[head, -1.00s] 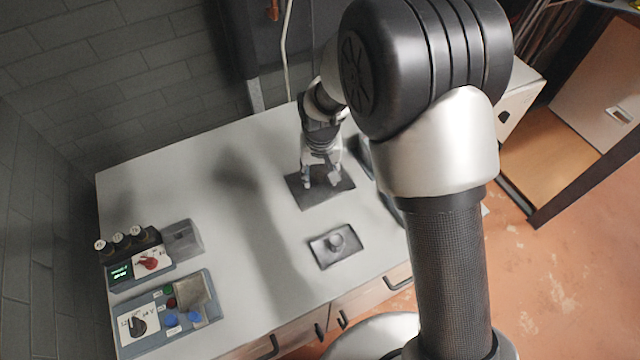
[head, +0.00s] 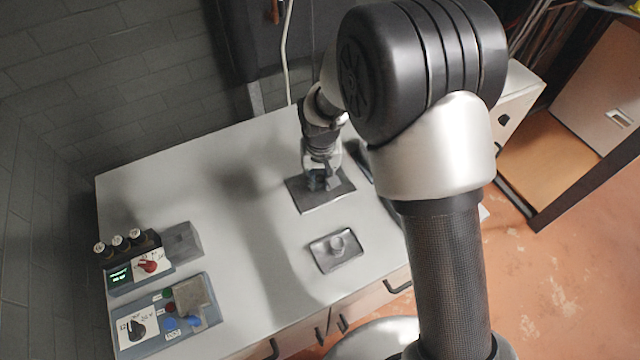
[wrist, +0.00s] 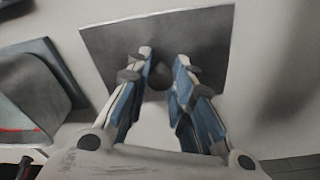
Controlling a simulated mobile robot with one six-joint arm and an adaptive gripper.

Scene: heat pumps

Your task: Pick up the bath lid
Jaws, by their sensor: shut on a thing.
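The bath lid appears to be the dark square plate (head: 302,196) on the white worktop; it also fills the upper middle of the wrist view (wrist: 208,40). My gripper (head: 321,182) points down over the middle of this plate. In the wrist view, its two blue-padded fingers (wrist: 164,62) stand on either side of a small round dark knob (wrist: 157,80) on the plate. The gripper is shut on this knob, though the exact contact is hard to see. The plate looks flat, and I cannot tell any gap beneath it.
A smaller grey plate with a round knob (head: 322,258) lies nearer the front edge of the white worktop (head: 232,262). Control boxes (head: 137,328) with dials and buttons stand at the left. A dark object (head: 358,158) lies right of the gripper, partly behind my arm.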

